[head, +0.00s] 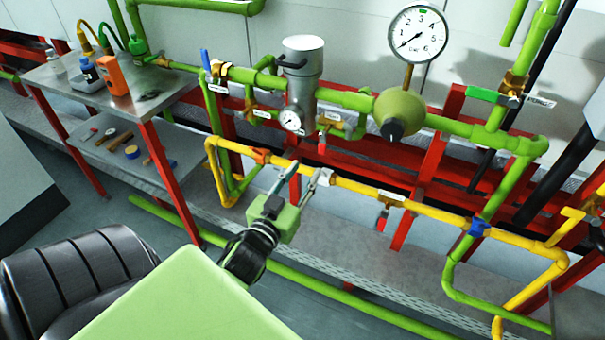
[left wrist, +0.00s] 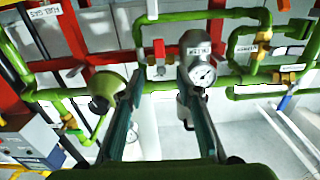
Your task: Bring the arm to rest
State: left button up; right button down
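My left gripper (head: 305,172) is in the middle of the head view, with its two fingers spread apart and pointing up and away towards the pipes. Nothing shows between the fingers. The left wrist view also shows the left gripper (left wrist: 163,74) open and empty, its fingers pointing at the pipework. A yellow pipe (head: 350,186) runs close by the fingertips in the head view; I cannot tell whether they touch it. My right gripper is not in view.
Green pipes with a grey filter (head: 303,62), a pressure gauge (head: 417,33) and a green regulator (head: 400,110) stand behind the gripper. A metal side table (head: 180,82) with tools is at left. A black padded seat (head: 75,275) is at lower left. Floor shows between.

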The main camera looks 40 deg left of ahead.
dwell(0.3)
pick_arm(q)
jog(key=s+d+f+m+g+h, duration=0.1)
jog(key=s+d+f+g, duration=0.2)
jog(key=f, duration=0.9)
jog(key=s+d+f+g+h, duration=0.1)
jog(key=s+d+f+g, duration=0.1)
jog(key=f, duration=1)
jog(key=s+d+f+m+g+h, duration=0.1)
jog(key=s+d+f+g, duration=0.2)
jog(key=f, duration=0.9)
jog(key=s+d+f+m+g+h, duration=0.1)
jog(key=s+d+f+g, duration=0.3)
jog(key=s+f, duration=0.95)
jog(key=s+f+m+g, duration=0.1)
jog(key=s+f, duration=0.3)
jog(key=s, duration=0.5)
jog(key=s+f+m+g, duration=0.1)
jog(key=s+f+g, duration=0.2)
jog(key=s, duration=0.7)
jog(key=shift+d+f, duration=0.2)
jog(key=shift+f, duration=0.35)
jog(key=shift+s, duration=0.1)
jog(key=shift+c, duration=0.6)
